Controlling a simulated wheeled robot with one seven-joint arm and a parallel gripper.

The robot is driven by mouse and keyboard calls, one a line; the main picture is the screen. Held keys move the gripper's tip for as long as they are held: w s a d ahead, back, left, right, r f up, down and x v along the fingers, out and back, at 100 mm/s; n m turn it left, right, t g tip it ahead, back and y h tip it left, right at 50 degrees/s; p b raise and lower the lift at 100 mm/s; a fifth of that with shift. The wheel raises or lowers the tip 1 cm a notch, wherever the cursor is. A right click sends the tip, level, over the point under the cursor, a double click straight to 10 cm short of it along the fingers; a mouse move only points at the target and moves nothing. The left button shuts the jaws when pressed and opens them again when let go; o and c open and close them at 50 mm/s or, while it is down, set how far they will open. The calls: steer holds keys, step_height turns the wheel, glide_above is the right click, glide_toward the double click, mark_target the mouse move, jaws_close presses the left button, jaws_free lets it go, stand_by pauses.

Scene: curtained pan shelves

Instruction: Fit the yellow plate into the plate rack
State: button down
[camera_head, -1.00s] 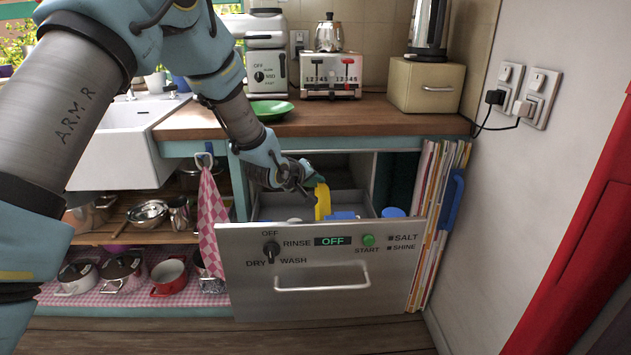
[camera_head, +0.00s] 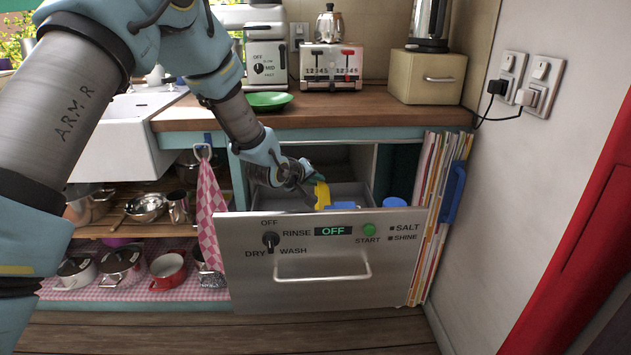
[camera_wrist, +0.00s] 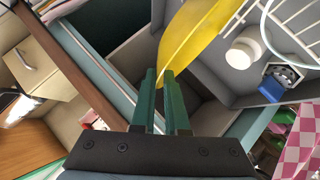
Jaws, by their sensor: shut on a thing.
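The yellow plate (camera_head: 321,195) stands on edge in my gripper (camera_head: 312,180), inside the open dishwasher drawer (camera_head: 322,262). In the wrist view the plate (camera_wrist: 195,40) rises beyond the green fingers of my gripper (camera_wrist: 166,82), which are shut on its rim. A white wire rack (camera_wrist: 292,20) shows at the upper right of the wrist view, with the plate to its left. The drawer front hides the plate's lower part in the head view, so I cannot tell whether it touches the rack.
A blue item (camera_head: 393,205) and a white cup-like item (camera_wrist: 243,48) are in the drawer. A green plate (camera_head: 268,101) lies on the wooden counter (camera_head: 310,118) above. A checked towel (camera_head: 211,212) hangs left of the drawer, and upright books or boards (camera_head: 437,205) stand right of it.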

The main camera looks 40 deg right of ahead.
steer(key=shift+r+p, duration=0.85)
steer(key=shift+r, duration=0.8)
steer(key=shift+f+b, duration=0.2)
steer(key=shift+b, duration=0.15)
steer(key=shift+f+b, duration=1.4)
steer(key=shift+f, duration=0.45)
steer(key=shift+r, duration=0.15)
steer(key=shift+r+p, duration=1.1)
steer(key=shift+r, duration=0.65)
steer(key=shift+r, duration=0.1)
steer(key=shift+f+b, duration=1.6)
steer(key=shift+f, duration=0.35)
steer(key=shift+r, duration=0.15)
